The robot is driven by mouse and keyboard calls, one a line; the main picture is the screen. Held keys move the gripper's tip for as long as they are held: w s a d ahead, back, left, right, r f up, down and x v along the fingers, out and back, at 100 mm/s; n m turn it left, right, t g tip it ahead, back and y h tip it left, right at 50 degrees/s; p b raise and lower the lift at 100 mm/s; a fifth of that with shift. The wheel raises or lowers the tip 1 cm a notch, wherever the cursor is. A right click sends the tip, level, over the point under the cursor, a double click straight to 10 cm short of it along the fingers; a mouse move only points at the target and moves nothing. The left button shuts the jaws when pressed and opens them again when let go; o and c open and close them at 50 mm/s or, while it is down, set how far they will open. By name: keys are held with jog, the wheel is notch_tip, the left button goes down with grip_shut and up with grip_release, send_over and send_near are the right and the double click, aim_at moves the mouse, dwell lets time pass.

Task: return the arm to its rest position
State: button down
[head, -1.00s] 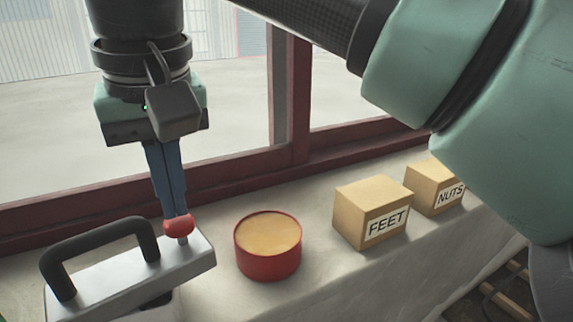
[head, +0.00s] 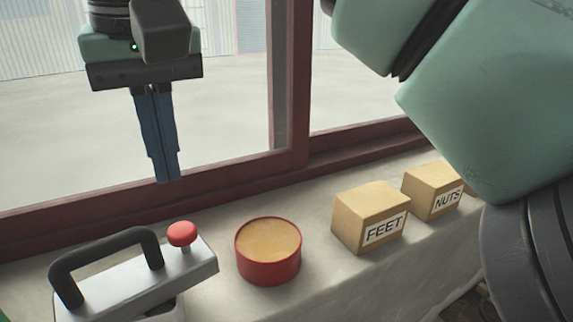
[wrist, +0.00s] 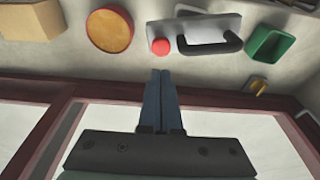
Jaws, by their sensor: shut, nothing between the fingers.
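My gripper (head: 168,180) hangs fingers down at the upper left of the head view, in front of the window. Its two blue fingers are together with nothing between them. Below it and apart from it is a grey metal press (head: 190,272) with a black handle (head: 105,255) and a red knob (head: 181,234). In the wrist view the closed fingertips (wrist: 160,73) point toward the press's red knob (wrist: 160,46), with a gap between them.
A round red tin (head: 268,262) with a tan top stands right of the press. Boxes labelled FEET (head: 368,215) and NUTS (head: 433,188) stand further right on the sill. A dark red window frame (head: 230,180) runs behind. The wrist view shows a green bin (wrist: 270,45).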

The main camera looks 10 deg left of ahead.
jog(key=w+a+n+t+y+b, duration=0.35)
jog(key=a+t+y+b, duration=0.25)
jog(key=a+y+b, duration=0.45)
jog(key=s+d+r+m+t+y+b, duration=0.1)
jog(key=d+r+m+t+y+b, duration=0.2)
jog(key=d+t, duration=0.85)
jog(key=s+d+f+m+t+h+b, duration=0.2)
jog(key=s+d+m+t+h, duration=0.1)
jog(key=d+h, duration=0.4)
jog(key=s+d+f+m+t+h+b, duration=0.2)
jog(key=d+m+t+h, duration=0.3)
jog(key=d+h, duration=0.3)
jog(key=shift+s+d+f, duration=0.35)
jog(key=shift+s+d, duration=0.15)
jog(key=shift+s, duration=0.05)
